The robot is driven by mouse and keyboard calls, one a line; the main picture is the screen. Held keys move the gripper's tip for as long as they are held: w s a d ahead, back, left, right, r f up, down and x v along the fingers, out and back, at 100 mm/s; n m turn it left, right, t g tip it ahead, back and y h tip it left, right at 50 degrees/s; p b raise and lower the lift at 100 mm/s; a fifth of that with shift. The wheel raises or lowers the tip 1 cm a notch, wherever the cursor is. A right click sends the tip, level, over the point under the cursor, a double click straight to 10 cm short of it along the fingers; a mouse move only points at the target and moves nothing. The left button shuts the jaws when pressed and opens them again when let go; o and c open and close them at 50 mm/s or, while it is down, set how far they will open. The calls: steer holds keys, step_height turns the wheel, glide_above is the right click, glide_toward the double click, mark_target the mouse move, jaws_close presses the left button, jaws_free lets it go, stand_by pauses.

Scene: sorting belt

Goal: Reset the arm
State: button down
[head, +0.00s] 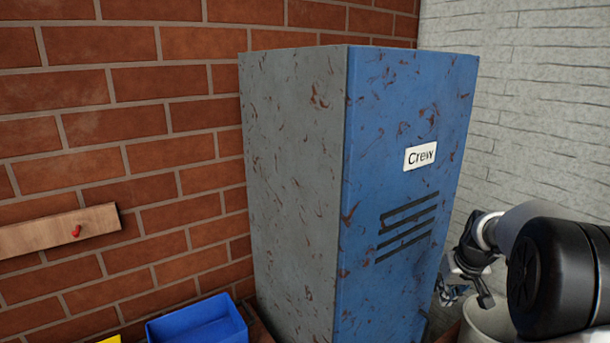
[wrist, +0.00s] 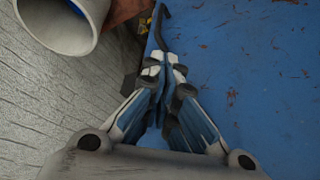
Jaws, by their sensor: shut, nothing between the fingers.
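My gripper (head: 458,287) is at the right of the head view, beside the right edge of the blue locker door. My arm comes in from the right edge and partly hides it. In the wrist view my gripper (wrist: 164,75) has its fingers together with nothing between them. The blue locker face fills the right side of that view behind the fingers. I cannot tell whether the fingers touch the locker.
A worn locker (head: 400,217) labelled "Crew" stands against a brick wall. A blue bin (head: 197,325) is at lower left, near a wooden rail (head: 50,232) with a red hook. A pale round container (head: 490,322) stands below my gripper; a pale cylinder (wrist: 62,20) shows in the wrist view.

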steer(key=s+a+r+n, duration=0.1)
steer(key=s+a+r, duration=1.1)
steer(key=s+a, duration=0.45)
steer(key=s+a+f, duration=0.1)
steer(key=s+a, duration=0.1)
steer(key=s, duration=0.7)
steer(key=s+a+f, duration=0.1)
steer(key=s+a, duration=0.2)
steer(key=s, duration=0.6)
steer(key=shift+s+a+f+n+y, duration=0.2)
steer(key=shift+s+f+n+y, duration=0.1)
